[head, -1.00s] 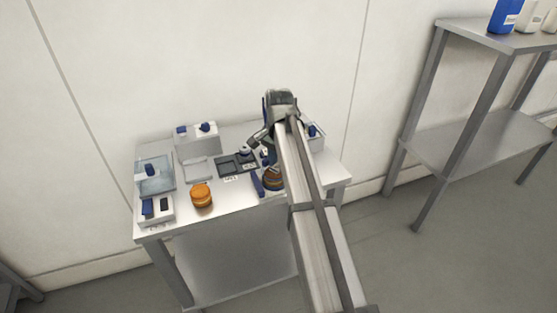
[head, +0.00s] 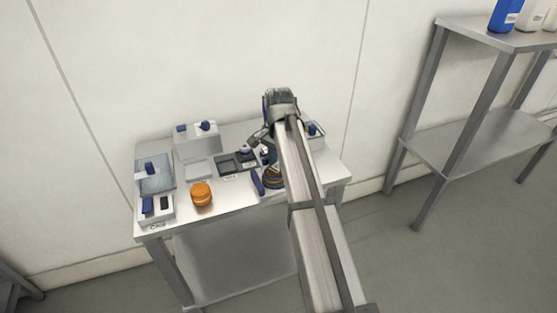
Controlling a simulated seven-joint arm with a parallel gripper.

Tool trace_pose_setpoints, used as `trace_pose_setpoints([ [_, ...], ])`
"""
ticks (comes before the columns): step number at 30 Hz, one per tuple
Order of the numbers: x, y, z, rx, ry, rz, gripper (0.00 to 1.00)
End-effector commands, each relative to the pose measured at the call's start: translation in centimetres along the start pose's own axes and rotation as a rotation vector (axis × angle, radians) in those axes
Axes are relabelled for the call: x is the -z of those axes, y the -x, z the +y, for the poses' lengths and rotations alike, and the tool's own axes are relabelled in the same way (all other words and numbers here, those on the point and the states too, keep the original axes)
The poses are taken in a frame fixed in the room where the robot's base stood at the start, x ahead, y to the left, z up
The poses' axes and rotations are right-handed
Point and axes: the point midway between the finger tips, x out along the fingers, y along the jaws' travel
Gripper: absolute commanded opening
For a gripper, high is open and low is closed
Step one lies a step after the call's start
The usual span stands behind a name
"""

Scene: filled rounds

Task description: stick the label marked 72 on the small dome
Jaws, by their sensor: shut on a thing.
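My gripper (head: 266,150) is at the right part of the steel table, pointing down among small items. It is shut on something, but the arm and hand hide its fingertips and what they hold. No label marked 72 can be read at this size, and I cannot pick out the small dome for certain. A brown, banded round thing (head: 272,182) sits just below my gripper, partly covered by my arm. An orange round thing (head: 201,194) stands apart, near the table's front edge.
A dark tray (head: 227,165) and a blue bar (head: 257,183) lie left of my gripper. A white box with blue knobs (head: 198,140) stands at the back. A grey-blue pad (head: 155,174) and a white holder (head: 155,208) are at left. The front middle is clear.

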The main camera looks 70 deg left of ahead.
Motion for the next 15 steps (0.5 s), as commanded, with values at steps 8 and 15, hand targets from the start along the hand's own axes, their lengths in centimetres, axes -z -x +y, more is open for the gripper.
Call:
trace_pose_setpoints([
  [8,0.0,-0.2,0.0,0.0,0.0,0.0,0.36],
  [15,0.0,-0.21,0.01,0.0,0.0,0.0,0.59],
])
